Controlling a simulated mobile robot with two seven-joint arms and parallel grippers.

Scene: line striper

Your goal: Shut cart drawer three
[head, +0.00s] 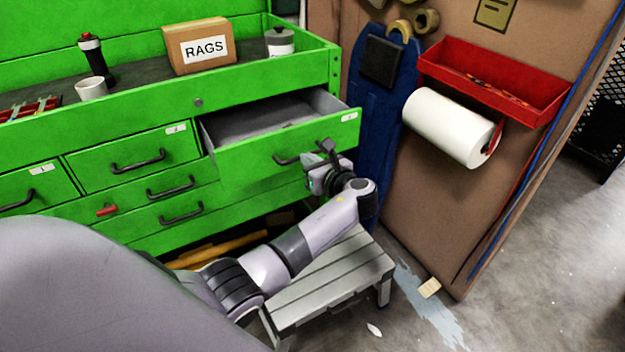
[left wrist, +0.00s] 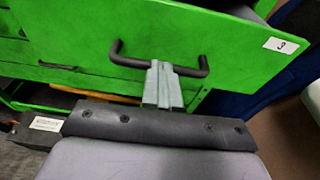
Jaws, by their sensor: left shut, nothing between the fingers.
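Drawer three (head: 240,158) of the green cart (head: 130,125) stands open at the cart's right end, and its grey inside shows empty. Its front carries a white label (left wrist: 281,45) reading 3 in the left wrist view. The drawer's black handle (left wrist: 128,58) runs across that view. My left gripper (head: 318,158) is at the drawer front, by the right part of the handle. Its fingers (left wrist: 161,70) are shut together, with their tips overlapping the middle of the handle in the left wrist view; I cannot tell whether they touch. My right gripper is not in view.
A RAGS box (head: 200,47), a mug (head: 91,88), a dark bottle (head: 93,58) and a grey-lidded container (head: 280,41) stand on the cart top. A grey step stool (head: 335,275) is below my left arm. A paper roll (head: 448,125) and red tray (head: 495,85) hang at right.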

